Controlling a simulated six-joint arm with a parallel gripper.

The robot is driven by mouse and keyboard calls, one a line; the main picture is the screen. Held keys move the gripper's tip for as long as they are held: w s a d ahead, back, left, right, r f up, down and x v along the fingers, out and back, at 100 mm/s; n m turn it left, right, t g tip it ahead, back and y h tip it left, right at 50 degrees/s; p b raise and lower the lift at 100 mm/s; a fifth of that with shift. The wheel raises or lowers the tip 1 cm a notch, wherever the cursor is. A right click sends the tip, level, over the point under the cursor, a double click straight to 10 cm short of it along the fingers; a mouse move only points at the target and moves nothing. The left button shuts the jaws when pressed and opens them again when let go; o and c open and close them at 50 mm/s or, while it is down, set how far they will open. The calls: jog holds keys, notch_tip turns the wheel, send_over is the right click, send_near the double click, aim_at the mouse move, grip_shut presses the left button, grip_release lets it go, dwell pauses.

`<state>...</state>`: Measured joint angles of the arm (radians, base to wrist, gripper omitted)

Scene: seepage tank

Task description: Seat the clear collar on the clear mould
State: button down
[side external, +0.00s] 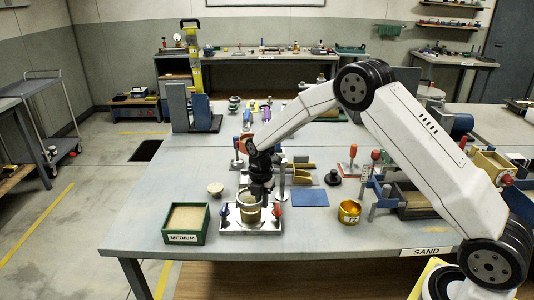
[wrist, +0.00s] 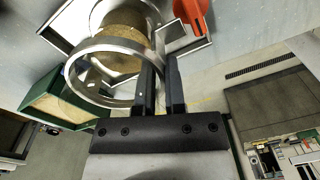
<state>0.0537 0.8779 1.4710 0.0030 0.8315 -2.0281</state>
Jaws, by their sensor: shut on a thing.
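The clear collar is a pale ring (wrist: 88,47) in the wrist view. My gripper (wrist: 160,68) is shut on the right side of its wall. The clear mould (wrist: 122,18) stands beyond the ring and holds tan sand. Seen through the ring, the mould looks offset toward the top of the picture. In the side view, my gripper (side external: 262,187) is over the right side of the mould (side external: 250,215), with the collar (side external: 247,195) at the mould's top. I cannot tell whether collar and mould touch.
The mould stands on a metal base plate (side external: 232,226) with a blue clamp (side external: 225,210) and a red clamp (side external: 277,210). A green MEDIUM tray (side external: 187,238) is to the left. A small bowl (side external: 215,188), blue mat (side external: 310,197) and yellow cup (side external: 349,212) are nearby.

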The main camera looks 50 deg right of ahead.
jog(key=shift+f, duration=0.5)
jog(key=shift+r, duration=0.6)
jog(key=shift+r, duration=0.4)
jog(key=shift+r, duration=0.15)
jog(key=shift+w, duration=0.15)
dwell(0.6)
jog(key=shift+f, duration=1.65)
dwell(0.9)
jog(key=c, duration=0.6)
grip_release()
jog(key=shift+a, duration=0.1)
